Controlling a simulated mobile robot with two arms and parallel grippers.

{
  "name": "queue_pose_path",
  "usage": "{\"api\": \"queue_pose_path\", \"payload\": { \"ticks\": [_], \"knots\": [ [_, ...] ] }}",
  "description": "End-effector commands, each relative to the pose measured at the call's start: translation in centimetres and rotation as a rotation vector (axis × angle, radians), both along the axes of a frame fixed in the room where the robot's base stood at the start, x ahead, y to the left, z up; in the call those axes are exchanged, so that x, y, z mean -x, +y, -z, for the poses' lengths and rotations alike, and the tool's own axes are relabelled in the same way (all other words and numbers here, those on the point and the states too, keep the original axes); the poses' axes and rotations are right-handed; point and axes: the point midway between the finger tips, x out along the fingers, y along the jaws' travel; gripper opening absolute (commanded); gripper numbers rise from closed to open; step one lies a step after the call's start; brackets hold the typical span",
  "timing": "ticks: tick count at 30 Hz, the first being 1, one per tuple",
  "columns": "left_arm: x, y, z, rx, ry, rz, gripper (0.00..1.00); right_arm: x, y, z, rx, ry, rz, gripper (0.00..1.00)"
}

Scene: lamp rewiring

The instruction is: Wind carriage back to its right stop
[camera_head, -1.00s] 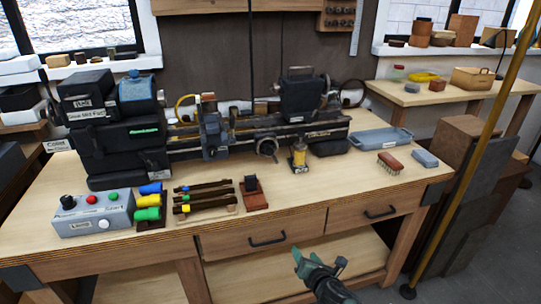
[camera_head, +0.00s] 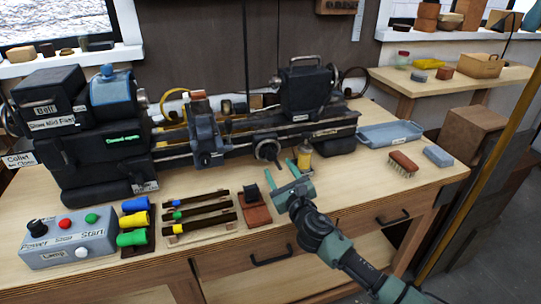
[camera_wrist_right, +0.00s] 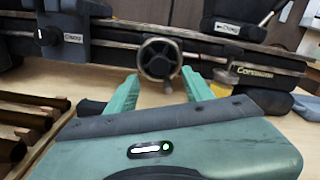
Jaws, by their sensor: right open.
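The lathe's carriage (camera_head: 205,137) sits on the bed (camera_head: 240,143), left of the middle and nearer the headstock (camera_head: 105,150) than the tailstock (camera_head: 305,92). A round handwheel (camera_head: 267,149) is on the front of the bed, right of the carriage. It also shows in the right wrist view (camera_wrist_right: 159,59), ahead of the fingers. My right gripper (camera_head: 283,172) is open and empty, in front of and below the handwheel, apart from it. Its green fingers show at either side of the wheel in the wrist view (camera_wrist_right: 165,90). My left gripper is not in view.
A small yellow-topped bottle (camera_head: 304,156) stands close to the right of my gripper. A dark block on a red base (camera_head: 255,205) is at its left. A brush (camera_head: 402,163) and blue tray (camera_head: 390,134) lie right. The control box (camera_head: 68,238) is front left.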

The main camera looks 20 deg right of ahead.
Motion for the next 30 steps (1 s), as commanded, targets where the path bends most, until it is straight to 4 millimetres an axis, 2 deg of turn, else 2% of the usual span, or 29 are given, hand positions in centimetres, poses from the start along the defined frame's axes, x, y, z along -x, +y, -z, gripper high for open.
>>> {"api": "queue_pose_path", "payload": {
  "ticks": [3, 8, 14, 18, 23, 28, 29, 30],
  "knots": [
    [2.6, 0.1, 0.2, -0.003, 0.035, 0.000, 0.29, -2.1, 0.1, -0.1, -0.004, 0.000, 0.002, 0.52],
    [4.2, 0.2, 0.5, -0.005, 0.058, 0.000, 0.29, -4.6, 0.2, 0.0, -0.003, 0.000, 0.002, 0.52],
    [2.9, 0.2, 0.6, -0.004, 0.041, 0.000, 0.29, -6.3, 0.2, 0.0, -0.003, 0.001, 0.001, 0.52],
    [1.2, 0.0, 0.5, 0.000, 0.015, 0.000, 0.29, -6.5, 0.2, 0.0, -0.003, 0.001, 0.000, 0.52],
    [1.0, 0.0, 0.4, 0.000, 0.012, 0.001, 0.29, -6.5, 0.2, 0.0, -0.003, 0.001, 0.000, 0.52],
    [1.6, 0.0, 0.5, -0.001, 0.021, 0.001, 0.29, -6.5, 0.2, 0.0, -0.003, 0.001, 0.000, 0.04],
    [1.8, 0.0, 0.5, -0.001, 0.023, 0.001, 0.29, -6.5, 0.2, 0.0, -0.003, 0.001, 0.000, 0.00],
    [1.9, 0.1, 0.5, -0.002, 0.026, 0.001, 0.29, -6.5, 0.2, 0.0, -0.003, 0.001, 0.000, 0.00]
  ]
}}
